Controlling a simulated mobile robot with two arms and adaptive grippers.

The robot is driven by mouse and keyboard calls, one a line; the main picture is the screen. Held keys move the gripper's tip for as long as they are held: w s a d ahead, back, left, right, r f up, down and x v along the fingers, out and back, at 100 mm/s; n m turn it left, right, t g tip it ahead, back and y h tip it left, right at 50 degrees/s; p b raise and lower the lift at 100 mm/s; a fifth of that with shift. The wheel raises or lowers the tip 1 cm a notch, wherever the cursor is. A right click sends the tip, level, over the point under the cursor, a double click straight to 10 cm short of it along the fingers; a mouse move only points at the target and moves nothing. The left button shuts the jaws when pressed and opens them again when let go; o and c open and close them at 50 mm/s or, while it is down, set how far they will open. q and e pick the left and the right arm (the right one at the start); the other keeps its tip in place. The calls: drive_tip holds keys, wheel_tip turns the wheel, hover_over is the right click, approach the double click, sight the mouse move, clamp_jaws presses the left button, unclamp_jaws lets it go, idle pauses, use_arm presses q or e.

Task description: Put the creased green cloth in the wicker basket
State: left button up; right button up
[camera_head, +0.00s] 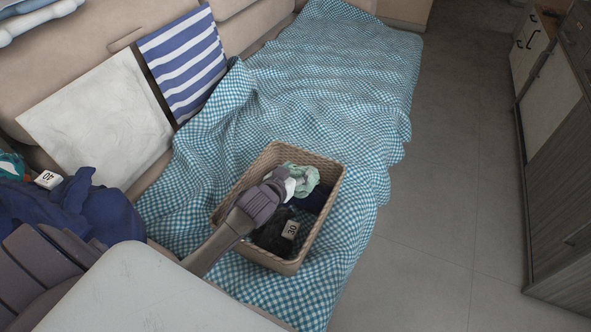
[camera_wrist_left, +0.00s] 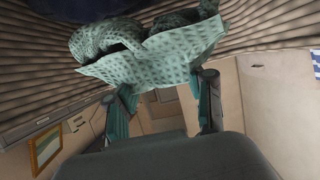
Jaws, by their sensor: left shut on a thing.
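The creased pale green cloth (camera_head: 303,181) is at the far end of the wicker basket (camera_head: 238,188), by its opening. My left gripper (camera_head: 288,183) reaches over the basket and is shut on the cloth. In the left wrist view the dotted green cloth (camera_wrist_left: 150,58) bunches at the tips of my left gripper (camera_wrist_left: 166,88). Ribbed wicker wall (camera_wrist_left: 30,65) shows on both sides of it there. I cannot tell whether the cloth touches the basket floor. My right gripper is not in view.
A black cloth with a "30" tag (camera_head: 290,230) lies in the basket. The basket stands on a blue checked blanket (camera_head: 330,75) over a seat. A dark blue pile (camera_head: 95,210) with a "40" tag (camera_head: 48,180) lies left. A pale flat surface (camera_head: 150,295) is in front.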

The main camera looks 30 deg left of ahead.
use_arm(q)
drive_tip(key=o, duration=1)
drive_tip(key=shift+o, duration=0.2)
drive_tip(key=shift+r, duration=0.1)
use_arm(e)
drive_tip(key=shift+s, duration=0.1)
use_arm(q)
drive_tip(key=shift+r, duration=0.2)
drive_tip(key=shift+s+r+p, duration=0.45)
drive_tip(key=shift+s+r, duration=0.2)
drive_tip(key=shift+s, duration=0.05)
drive_tip(key=p+v, duration=0.2)
drive_tip(key=v, duration=0.8)
drive_tip(key=shift+s, duration=0.25)
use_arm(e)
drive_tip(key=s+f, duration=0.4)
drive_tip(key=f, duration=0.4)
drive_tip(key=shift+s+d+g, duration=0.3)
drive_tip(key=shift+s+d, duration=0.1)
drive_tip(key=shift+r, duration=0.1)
